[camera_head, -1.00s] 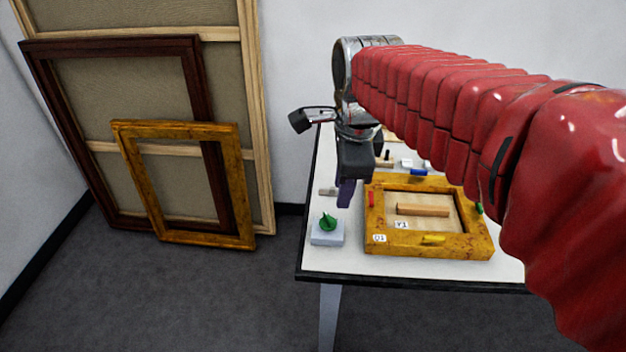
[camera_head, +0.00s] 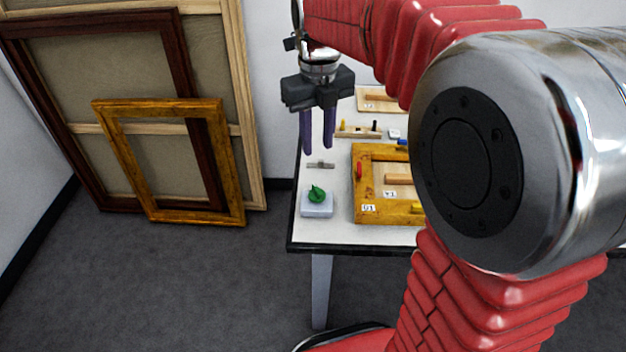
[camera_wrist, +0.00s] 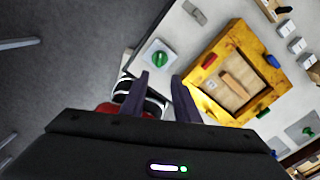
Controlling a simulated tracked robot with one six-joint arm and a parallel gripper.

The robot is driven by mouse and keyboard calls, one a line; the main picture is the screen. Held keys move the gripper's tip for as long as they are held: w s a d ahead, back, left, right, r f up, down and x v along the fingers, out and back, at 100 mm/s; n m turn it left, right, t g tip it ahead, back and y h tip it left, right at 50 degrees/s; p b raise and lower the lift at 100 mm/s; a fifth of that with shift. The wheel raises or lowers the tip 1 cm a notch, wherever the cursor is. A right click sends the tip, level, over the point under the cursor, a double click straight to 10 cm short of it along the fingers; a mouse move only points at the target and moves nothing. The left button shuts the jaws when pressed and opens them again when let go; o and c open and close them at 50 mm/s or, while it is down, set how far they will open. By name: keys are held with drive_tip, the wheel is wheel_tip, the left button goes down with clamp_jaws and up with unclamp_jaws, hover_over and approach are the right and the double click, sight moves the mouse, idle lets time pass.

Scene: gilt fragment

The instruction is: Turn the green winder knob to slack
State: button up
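The green winder knob (camera_head: 316,193) sits on a pale grey-blue block (camera_head: 317,209) at the table's front left corner. The knob also shows in the wrist view (camera_wrist: 160,58), above the fingertips in the picture. My gripper (camera_head: 318,150) points down above the table's left part, behind the knob as the head camera sees it. Its two purple fingers are apart with nothing between them. In the wrist view the gripper (camera_wrist: 160,82) is also open and empty, apart from the knob.
A gilt frame (camera_head: 385,216) with coloured clips lies right of the knob, partly hidden by my arm. A small grey piece (camera_head: 320,165) lies behind the knob. The white table (camera_head: 340,238) has small tools farther back. Empty frames (camera_head: 235,190) lean on the wall at left.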

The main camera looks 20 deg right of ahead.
sight(316, 188)
drive_tip(key=shift+f, duration=0.1)
wheel_tip(316, 188, down, 14)
drive_tip(key=shift+r, duration=0.15)
idle(0.7)
drive_tip(key=shift+c, duration=0.5)
clamp_jaws()
drive_tip(key=shift+a, duration=0.15)
